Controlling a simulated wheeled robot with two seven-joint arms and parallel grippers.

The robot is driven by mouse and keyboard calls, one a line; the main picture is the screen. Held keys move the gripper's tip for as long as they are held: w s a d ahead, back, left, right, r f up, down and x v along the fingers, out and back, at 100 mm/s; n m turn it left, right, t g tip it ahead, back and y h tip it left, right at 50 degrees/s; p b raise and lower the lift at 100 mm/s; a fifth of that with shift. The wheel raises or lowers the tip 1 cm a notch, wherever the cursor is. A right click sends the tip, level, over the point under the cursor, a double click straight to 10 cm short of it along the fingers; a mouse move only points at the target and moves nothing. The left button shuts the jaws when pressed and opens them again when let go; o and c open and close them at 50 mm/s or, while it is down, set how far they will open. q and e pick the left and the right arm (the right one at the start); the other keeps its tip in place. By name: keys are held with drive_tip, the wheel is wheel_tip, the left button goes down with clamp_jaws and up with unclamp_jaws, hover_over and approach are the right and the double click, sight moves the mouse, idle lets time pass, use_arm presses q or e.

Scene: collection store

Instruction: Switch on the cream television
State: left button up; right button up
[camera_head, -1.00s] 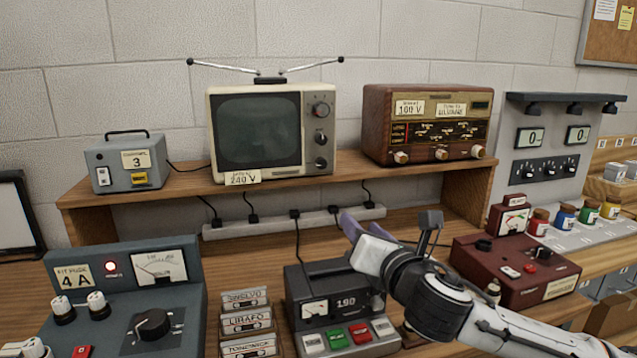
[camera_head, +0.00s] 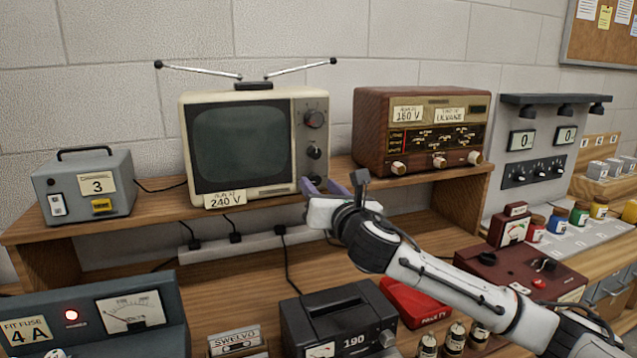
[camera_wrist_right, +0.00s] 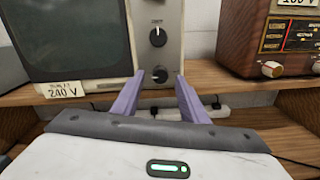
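The cream television (camera_head: 242,150) stands on the wooden shelf, with a dark blank screen and a "240 V" label at its lower edge. Its right panel carries three dark knobs; the top knob (camera_head: 314,118) and middle knob (camera_head: 314,151) show in the head view. The lowest knob (camera_wrist_right: 160,74) shows in the wrist view. My right gripper (camera_head: 322,184) is open at the television's lower right corner, its purple fingers pointing at the panel. In the wrist view the fingers (camera_wrist_right: 160,92) stand apart below the lowest knob, with nothing between them. My left gripper is not in view.
A brown radio (camera_head: 420,130) stands to the right on the shelf, a grey box (camera_head: 84,186) marked 3 to the left. A power strip (camera_head: 262,240) with plugs runs under the shelf (camera_head: 150,216). A dark unit reading 190 (camera_head: 340,318) stands below.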

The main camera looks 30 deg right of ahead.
drive_tip(key=shift+w+d, duration=0.15)
drive_tip(key=shift+w, duration=0.45)
clamp_jaws()
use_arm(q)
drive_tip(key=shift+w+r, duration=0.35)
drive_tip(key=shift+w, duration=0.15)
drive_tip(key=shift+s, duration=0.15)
use_arm(e)
drive_tip(key=shift+m, duration=0.4)
drive_tip(key=m, duration=0.6)
drive_tip(key=shift+m, duration=0.3)
drive_tip(key=m, duration=0.4)
drive_tip(key=shift+r+m+g+y, duration=0.1)
drive_tip(key=shift+m+g+y, duration=0.25)
drive_tip(key=shift+m, duration=1.15)
